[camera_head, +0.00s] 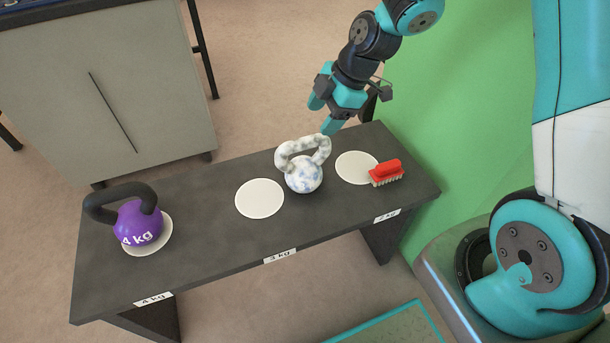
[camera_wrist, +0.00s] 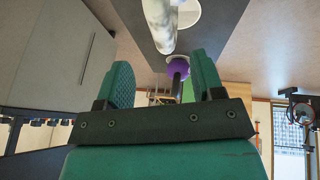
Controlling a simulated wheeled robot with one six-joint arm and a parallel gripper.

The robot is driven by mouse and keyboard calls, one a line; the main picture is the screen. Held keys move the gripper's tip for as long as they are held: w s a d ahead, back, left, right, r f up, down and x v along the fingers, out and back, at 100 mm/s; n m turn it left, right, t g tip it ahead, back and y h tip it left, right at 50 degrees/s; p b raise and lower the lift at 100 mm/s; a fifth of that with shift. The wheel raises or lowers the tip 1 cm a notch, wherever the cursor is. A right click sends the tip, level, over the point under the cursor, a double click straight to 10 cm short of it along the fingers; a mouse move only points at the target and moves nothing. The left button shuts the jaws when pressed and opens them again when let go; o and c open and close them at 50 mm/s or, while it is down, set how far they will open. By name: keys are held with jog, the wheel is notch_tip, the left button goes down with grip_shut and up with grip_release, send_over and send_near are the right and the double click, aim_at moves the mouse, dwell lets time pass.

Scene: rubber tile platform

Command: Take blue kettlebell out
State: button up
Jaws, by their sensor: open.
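A kettlebell with a white, blue-mottled ball and a whitish, grey-speckled handle (camera_head: 304,174) stands upright on the dark bench (camera_head: 210,240), between two white discs and off both. It is the only kettlebell with blue on it. My gripper (camera_head: 323,113) is open and empty, just behind and above its handle, apart from it as far as I can tell. In the wrist view the pale handle (camera_wrist: 160,22) shows ahead of the open fingers (camera_wrist: 164,82). A purple kettlebell (camera_head: 139,224) marked 4 kg, with a black handle, stands on a white disc at the left end.
A bare white disc (camera_head: 259,198) lies left of the mottled kettlebell. Another white disc (camera_head: 356,167) lies to its right, with a red brush (camera_head: 387,172) at its edge. Labels for 4, 3 and 2 kg line the front edge. A grey cabinet (camera_head: 105,80) stands behind.

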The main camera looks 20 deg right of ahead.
aim_at(305, 138)
jog(key=b+x, duration=0.1)
jog(key=x, duration=0.8)
jog(key=shift+s+a+f+b, duration=0.1)
jog(key=shift+a+f+b, duration=0.15)
jog(key=shift+b, duration=0.15)
jog(key=shift+c, duration=0.3)
grip_shut()
jog(key=shift+r, duration=0.25)
